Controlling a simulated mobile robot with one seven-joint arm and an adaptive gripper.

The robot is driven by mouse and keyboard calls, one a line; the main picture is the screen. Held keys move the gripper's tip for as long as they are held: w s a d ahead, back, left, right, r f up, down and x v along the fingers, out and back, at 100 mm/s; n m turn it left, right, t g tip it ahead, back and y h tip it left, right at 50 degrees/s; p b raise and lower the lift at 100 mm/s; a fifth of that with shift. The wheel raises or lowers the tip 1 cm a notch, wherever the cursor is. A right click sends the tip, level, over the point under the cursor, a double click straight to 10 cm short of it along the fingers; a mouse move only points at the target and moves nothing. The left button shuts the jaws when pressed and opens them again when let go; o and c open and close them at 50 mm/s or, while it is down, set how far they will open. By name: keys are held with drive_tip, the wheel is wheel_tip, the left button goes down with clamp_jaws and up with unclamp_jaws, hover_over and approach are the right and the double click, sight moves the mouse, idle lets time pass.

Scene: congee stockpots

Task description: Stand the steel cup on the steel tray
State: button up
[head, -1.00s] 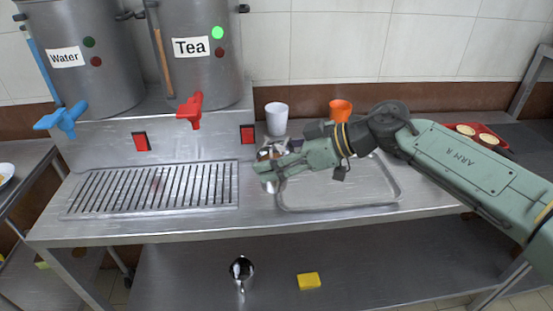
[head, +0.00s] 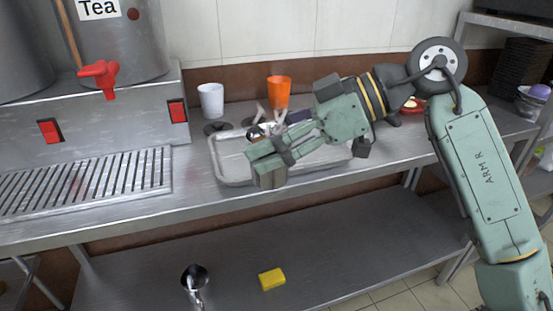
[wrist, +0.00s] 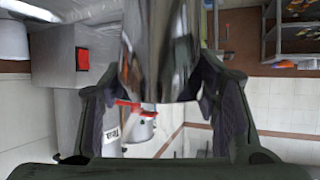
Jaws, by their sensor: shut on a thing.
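My gripper (head: 268,165) is over the front part of the steel tray (head: 221,170) in the head view. It is shut on the steel cup, which fills the top middle of the wrist view as a shiny, mirror-like body (wrist: 160,50) between the two fingers. The tray is shallow, with a raised rim, and lies on the steel counter.
A white cup (head: 211,100) and an orange cup (head: 279,93) stand behind the tray. The drip grate (head: 90,190) and the tea urn with its red tap (head: 99,76) are to the left.

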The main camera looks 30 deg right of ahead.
drive_tip(key=shift+w+d+f+p, duration=0.8)
drive_tip(key=shift+w+d, duration=0.2)
drive_tip(key=shift+w, duration=1.4)
drive_tip(key=shift+w+d+f+p, duration=0.75)
drive_tip(key=shift+w+d+f, duration=0.15)
drive_tip(key=shift+w, duration=1.55)
drive_tip(key=shift+w+d+f+p, duration=0.8)
drive_tip(key=shift+w+d, duration=0.25)
drive_tip(key=shift+w, duration=1.35)
drive_tip(key=shift+f, duration=0.1)
drive_tip(key=o, duration=1.5)
drive_tip(key=shift+c, duration=0.2)
drive_tip(key=b+v, duration=0.1)
drive_tip(key=v, duration=1.1)
drive_tip(key=shift+b, duration=0.3)
